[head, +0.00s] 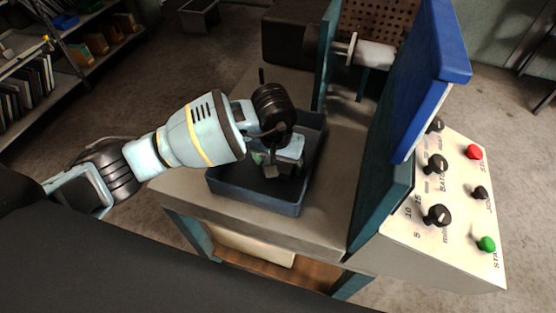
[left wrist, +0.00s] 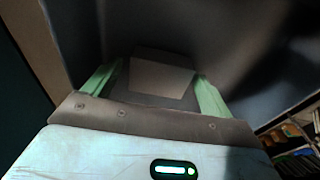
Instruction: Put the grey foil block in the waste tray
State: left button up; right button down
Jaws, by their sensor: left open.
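The waste tray (head: 250,196) is a dark blue open box on the bench, left of the machine. My left gripper (head: 272,166) reaches down inside the tray from the left. In the left wrist view its two green fingers (left wrist: 155,88) are spread apart. The grey foil block (left wrist: 160,78) lies beyond and between the fingertips, with gaps at both sides, and appears to rest on the tray floor. In the head view the gripper mostly hides the block. My right gripper is in neither view.
A blue machine panel (head: 385,190) stands right of the tray, with a white roller (head: 372,54) behind it. A control box (head: 450,210) with black knobs and red and green buttons is at the right. Shelves (head: 80,60) stand at the far left. Bare bench (head: 335,190) lies between tray and panel.

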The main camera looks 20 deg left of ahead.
pick_arm(q)
notch_tip(320, 180, up, 12)
jog(key=s, duration=0.1)
jog(key=shift+s+r, duration=0.15)
jog(key=shift+s, duration=0.1)
dwell(0.6)
